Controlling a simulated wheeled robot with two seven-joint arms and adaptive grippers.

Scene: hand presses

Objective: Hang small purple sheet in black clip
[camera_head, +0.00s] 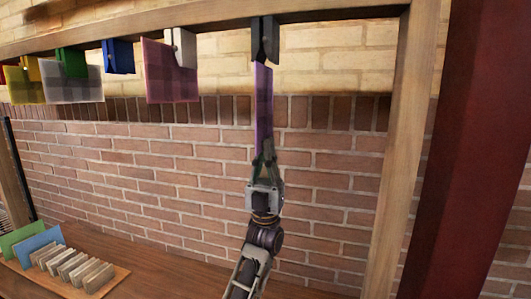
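The small purple sheet (263,105) hangs upright as a narrow strip below the black clip (265,40). The clip is fixed under the wooden top beam. The sheet's top edge meets the clip's lower end; I cannot tell whether the clip's jaws pinch it.
Along the wooden beam (215,15), a white clip (182,47) holds a pink-purple sheet (170,82), and a green clip (71,62) holds a grey one. The blue clip (118,56) looks empty. A wooden post (397,150) stands right. A slotted rack (75,268) sits lower left.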

